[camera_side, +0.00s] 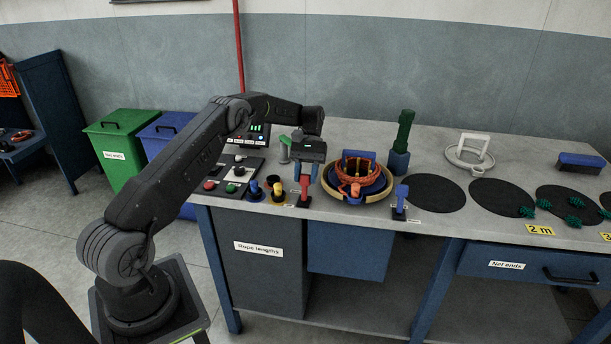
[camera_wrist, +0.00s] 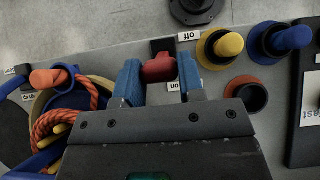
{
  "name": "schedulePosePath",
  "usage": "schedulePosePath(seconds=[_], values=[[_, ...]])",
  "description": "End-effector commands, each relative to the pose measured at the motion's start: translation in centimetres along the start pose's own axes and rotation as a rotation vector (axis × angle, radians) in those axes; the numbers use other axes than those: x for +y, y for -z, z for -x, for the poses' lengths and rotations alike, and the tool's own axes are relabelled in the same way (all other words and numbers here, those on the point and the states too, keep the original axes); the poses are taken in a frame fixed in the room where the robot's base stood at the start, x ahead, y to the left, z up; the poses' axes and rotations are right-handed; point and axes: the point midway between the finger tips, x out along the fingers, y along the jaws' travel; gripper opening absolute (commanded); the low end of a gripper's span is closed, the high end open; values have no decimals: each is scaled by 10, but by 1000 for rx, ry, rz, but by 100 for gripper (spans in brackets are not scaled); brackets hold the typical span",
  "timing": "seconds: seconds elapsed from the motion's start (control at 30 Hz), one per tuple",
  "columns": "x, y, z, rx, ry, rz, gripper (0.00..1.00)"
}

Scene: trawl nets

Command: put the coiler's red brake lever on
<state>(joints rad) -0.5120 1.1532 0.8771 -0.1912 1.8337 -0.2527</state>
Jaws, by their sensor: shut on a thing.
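The red brake lever (camera_side: 305,185) stands on a small black base at the front edge of the bench, left of the coiler (camera_side: 384,191). In the wrist view the red handle (camera_wrist: 159,69) sits between the two blue fingers of my gripper (camera_wrist: 160,78). My gripper (camera_side: 305,169) points down over the lever from above and is shut on its handle. The "off" label (camera_wrist: 188,37) and the "on" label (camera_wrist: 174,86) lie at opposite ends of the lever's base. The fingers and palm hide part of the base, and I cannot tell the lever's exact tilt.
Orange rope (camera_side: 343,174) lies coiled in the coiler. A blue lever (camera_side: 401,194) stands to its right. Yellow (camera_wrist: 229,44) and blue (camera_wrist: 292,38) knobs are close beside the red lever. A button panel (camera_side: 226,186) lies further left. Black discs (camera_side: 435,193) occupy the right.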

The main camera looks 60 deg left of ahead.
Motion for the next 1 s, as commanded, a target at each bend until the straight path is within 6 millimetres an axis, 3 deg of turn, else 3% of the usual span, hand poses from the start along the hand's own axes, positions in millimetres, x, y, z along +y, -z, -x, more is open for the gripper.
schedulePosePath(seconds=[0.23,0.27,0.5,0.83,1.0], values=[[0,1,0,3,-1,2,0],[0,1,0,3,-1,2,37],[0,0,0,2,0,1,60],[0,-2,3,3,0,1,62],[0,-18,20,6,-1,0,62]])
